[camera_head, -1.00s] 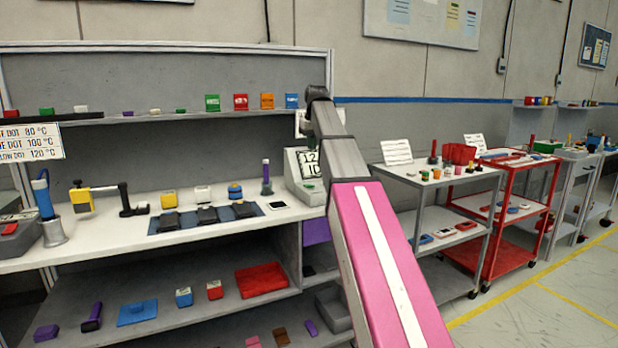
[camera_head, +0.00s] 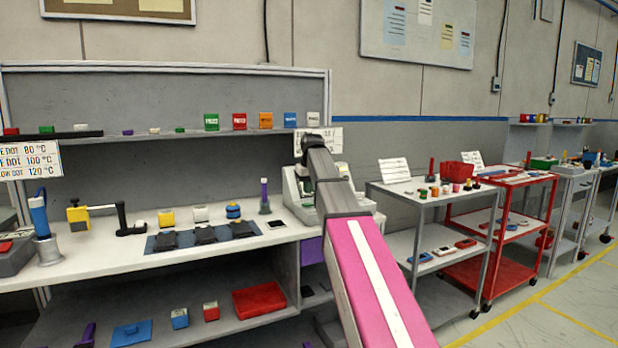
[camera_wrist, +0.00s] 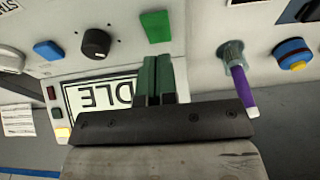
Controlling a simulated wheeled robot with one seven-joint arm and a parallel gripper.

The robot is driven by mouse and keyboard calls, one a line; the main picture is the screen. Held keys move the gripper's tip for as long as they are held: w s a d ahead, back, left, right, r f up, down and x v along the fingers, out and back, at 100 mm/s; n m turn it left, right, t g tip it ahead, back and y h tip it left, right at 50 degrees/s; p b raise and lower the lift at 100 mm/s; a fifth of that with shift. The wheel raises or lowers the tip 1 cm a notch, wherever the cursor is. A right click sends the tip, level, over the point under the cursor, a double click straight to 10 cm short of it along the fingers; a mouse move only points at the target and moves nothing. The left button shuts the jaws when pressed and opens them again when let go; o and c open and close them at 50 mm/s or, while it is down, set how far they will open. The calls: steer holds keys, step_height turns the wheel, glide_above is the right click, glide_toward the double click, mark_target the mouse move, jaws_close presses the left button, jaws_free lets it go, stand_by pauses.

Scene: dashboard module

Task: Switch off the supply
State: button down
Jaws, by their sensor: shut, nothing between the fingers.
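A pale grey bench unit (camera_head: 292,198), apparently the supply, stands at the right end of the workbench. My arm hides much of it in the head view. In the wrist view its face appears turned over, with a white display (camera_wrist: 90,97) whose visible letters read "DLE" upside down. A black knob (camera_wrist: 96,43), a blue button (camera_wrist: 48,50) and a green block (camera_wrist: 156,27) lie above the display. Small red, green and yellow buttons (camera_wrist: 62,133) sit at its left. My gripper (camera_wrist: 158,60) is shut and empty, its dark green fingers in front of the display's right part. Contact cannot be told.
A purple-handled tool (camera_wrist: 240,82) stands close to the right of my fingers in the wrist view. A blue and yellow button-like piece (camera_wrist: 293,52) lies farther right. Dark pads on a blue mat (camera_head: 152,243) lie along the bench. A grey cart (camera_head: 424,191) stands to the right.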

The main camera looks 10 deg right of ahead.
mark_target(306, 204)
steer(key=shift+s+d+f, duration=0.1)
steer(key=shift+s+f, duration=0.1)
steer(key=shift+f, duration=0.8)
steer(key=shift+s+f, duration=0.2)
steer(key=shift+f, duration=0.75)
steer(key=shift+s+f+t, duration=0.3)
steer(key=shift+s+f, duration=0.1)
steer(key=shift+d+t, duration=0.1)
steer(key=shift+t, duration=0.2)
steer(key=shift+w, duration=0.3)
steer(key=shift+w+a+r, duration=0.25)
steer(key=shift+w, duration=0.4)
steer(key=shift+r, duration=0.1)
